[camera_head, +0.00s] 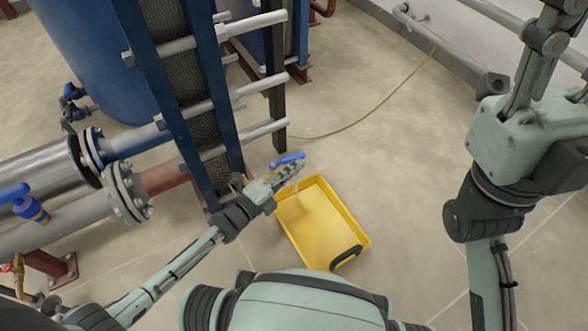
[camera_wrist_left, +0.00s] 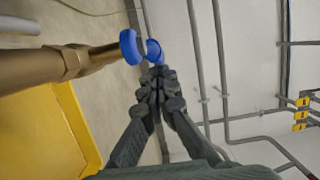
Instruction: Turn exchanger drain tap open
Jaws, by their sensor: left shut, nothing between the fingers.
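The drain tap has a blue lever handle (camera_head: 287,160) beside the lower end of the plate exchanger frame, above a yellow tray. In the left wrist view the blue handle (camera_wrist_left: 130,47) sits at the end of a brass tap body (camera_wrist_left: 70,63). My left gripper (camera_head: 292,171) is shut and empty, right beside the handle. In the left wrist view its closed fingertips (camera_wrist_left: 157,75) point at the handle's near end; I cannot tell whether they touch it. A faint pale streak shows below the tap. My right gripper is out of view.
The yellow tray (camera_head: 290,225) lies on the floor under the tap. The blue exchanger frame (camera_head: 222,120) and flanged pipes (camera_head: 125,190) stand to the left. A yellow-green hose (camera_head: 385,100) crosses the floor. The floor right of the tray is clear.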

